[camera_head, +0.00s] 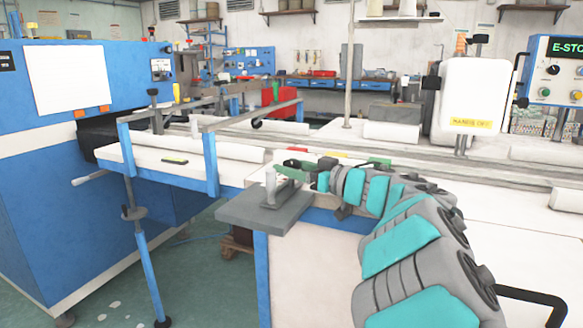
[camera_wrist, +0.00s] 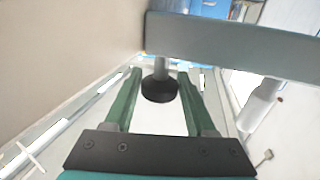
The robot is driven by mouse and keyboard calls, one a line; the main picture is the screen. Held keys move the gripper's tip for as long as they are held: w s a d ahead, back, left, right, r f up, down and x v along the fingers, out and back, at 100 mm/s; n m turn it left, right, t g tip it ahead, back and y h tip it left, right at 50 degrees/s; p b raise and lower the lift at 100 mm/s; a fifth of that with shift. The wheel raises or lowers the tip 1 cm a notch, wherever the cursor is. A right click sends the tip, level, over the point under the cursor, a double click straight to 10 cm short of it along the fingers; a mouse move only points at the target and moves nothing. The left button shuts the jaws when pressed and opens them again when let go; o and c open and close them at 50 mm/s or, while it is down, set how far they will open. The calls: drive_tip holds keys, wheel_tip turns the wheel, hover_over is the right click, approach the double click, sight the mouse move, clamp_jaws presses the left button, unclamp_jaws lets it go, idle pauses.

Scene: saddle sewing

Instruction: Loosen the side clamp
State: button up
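In the wrist view, a round black knob (camera_wrist: 158,90) on a short grey stem sits between the two green fingers of my gripper (camera_wrist: 160,73). A grey bar (camera_wrist: 235,45) crosses above the knob. In the head view, my gripper (camera_head: 293,168) is at the corner of the white table, above a grey plate (camera_head: 243,208) with a small upright grey post (camera_head: 270,188). The knob cannot be made out there, and which part is the side clamp is unclear.
A pale cylinder (camera_wrist: 260,103) hangs right of the fingers in the wrist view. Blue frame bars (camera_head: 210,165) and a large blue machine (camera_head: 60,200) stand left. A white sewing head (camera_head: 470,95) stands at right. Open floor (camera_head: 205,280) lies below.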

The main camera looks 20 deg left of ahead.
sight(298, 168)
drive_tip(key=o, duration=0.4)
drive_tip(key=shift+c, duration=0.2)
drive_tip(key=shift+s+d, duration=0.1)
drive_tip(key=shift+d, duration=0.5)
drive_tip(key=v, duration=0.6)
drive_tip(key=shift+s+d, duration=0.25)
